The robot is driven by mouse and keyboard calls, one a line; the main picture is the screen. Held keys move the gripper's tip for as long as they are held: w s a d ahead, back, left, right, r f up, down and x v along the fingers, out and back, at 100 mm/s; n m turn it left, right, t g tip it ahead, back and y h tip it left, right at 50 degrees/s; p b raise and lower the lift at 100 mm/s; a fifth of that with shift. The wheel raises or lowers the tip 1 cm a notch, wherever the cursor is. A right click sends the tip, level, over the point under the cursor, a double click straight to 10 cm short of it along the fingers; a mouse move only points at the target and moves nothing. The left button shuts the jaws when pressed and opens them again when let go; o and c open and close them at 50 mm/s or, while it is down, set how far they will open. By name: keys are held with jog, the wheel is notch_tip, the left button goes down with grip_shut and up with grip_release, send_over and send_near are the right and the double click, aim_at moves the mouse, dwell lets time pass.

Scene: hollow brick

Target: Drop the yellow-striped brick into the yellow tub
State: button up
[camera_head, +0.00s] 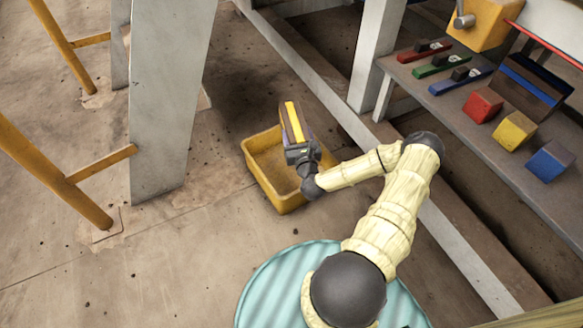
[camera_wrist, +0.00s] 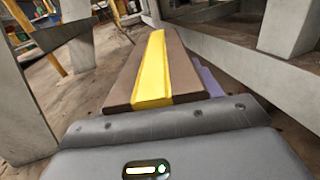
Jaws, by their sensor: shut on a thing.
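The yellow-striped brick (camera_head: 294,122) is brown with a yellow band along its top. My gripper (camera_head: 299,147) is shut on it and holds it over the yellow tub (camera_head: 258,177). The tub stands on the floor, and its inside shows to the left of and below my gripper. In the wrist view the brick (camera_wrist: 155,75) fills the middle, extending away from my gripper (camera_wrist: 165,122). A purple-grey edge shows along the brick's right side. The exact height of the brick above the tub is hard to tell.
A shelf at the right holds a blue-striped brick (camera_head: 533,85), a red block (camera_head: 482,105), a yellow block (camera_head: 514,131) and a blue block (camera_head: 549,161). A grey post (camera_head: 170,100) stands left of the tub. A pale beam (camera_head: 300,62) runs behind it.

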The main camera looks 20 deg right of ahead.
jog(key=shift+f+b, duration=2.5)
jog(key=shift+f, duration=0.35)
jog(key=o, duration=1.7)
jog(key=shift+o, duration=1)
jog(key=shift+s+f, duration=0.1)
jog(key=shift+f, duration=0.1)
jog(key=p+v, duration=0.8)
jog(key=v, duration=0.9)
jog(key=shift+r, duration=0.2)
jog(key=shift+s, duration=0.1)
